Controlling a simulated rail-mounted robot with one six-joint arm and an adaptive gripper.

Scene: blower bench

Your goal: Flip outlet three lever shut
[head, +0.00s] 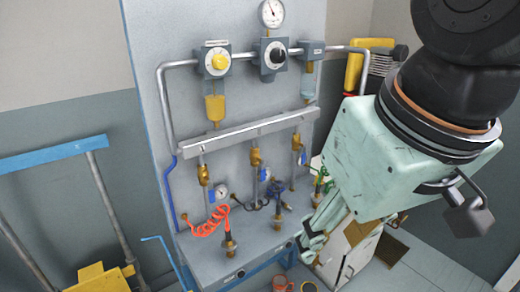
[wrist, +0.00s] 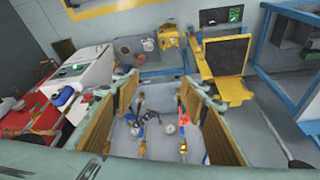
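The grey panel carries a pale horizontal manifold with three brass outlet valves below it: left (head: 203,175), middle (head: 256,158) and right (head: 296,143). Small blue parts show beside the middle and right valves; the lever positions are too small to tell. My gripper (head: 318,232) is in front of the panel's lower right, below and right of the right valve. In the wrist view my gripper (wrist: 158,100) has its two ribbed pads wide apart, with no object held. Brass fittings (wrist: 183,145) and small gauges appear between and beyond them.
A green fitting (head: 322,180) is close to my gripper. Orange and dark cups (head: 284,285) stand below. A blue-framed rack (head: 50,155) is at left. Floor at lower right is partly free.

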